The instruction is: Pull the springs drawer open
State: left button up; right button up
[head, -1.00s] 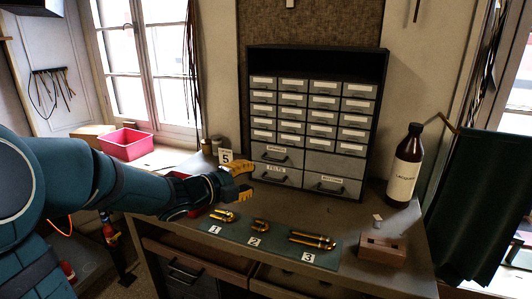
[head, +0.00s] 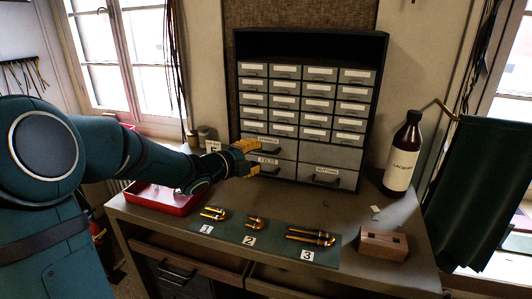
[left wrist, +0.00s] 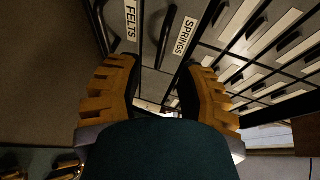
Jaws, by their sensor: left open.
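The springs drawer (head: 284,149) is a grey drawer in the cabinet, above the felts drawer (head: 285,180). It looks shut. In the left wrist view the SPRINGS label (left wrist: 184,36) and its dark handle (left wrist: 163,38) show ahead of my fingers, with the FELTS label (left wrist: 131,18) to the left. My left gripper (head: 258,157), with yellow fingers, is open at the drawer fronts, partly covering the springs and felts drawers in the head view. In the left wrist view its fingers (left wrist: 152,75) stand apart, either side of the springs handle's line; contact cannot be told. My right gripper is not in view.
A green mat (head: 232,235) with brass parts and number cards lies in front of the cabinet. A red tray (head: 150,203) sits under my left arm. A lacquer bottle (head: 403,155) and a wooden block (head: 383,244) stand at the right. Small labelled drawers (head: 305,103) fill the cabinet above.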

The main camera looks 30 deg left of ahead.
aim_at(266, 152)
pick_arm(q)
jog(key=shift+x, duration=2.65)
jog(key=shift+c, duration=0.3)
jog(key=shift+s, duration=0.1)
grip_shut()
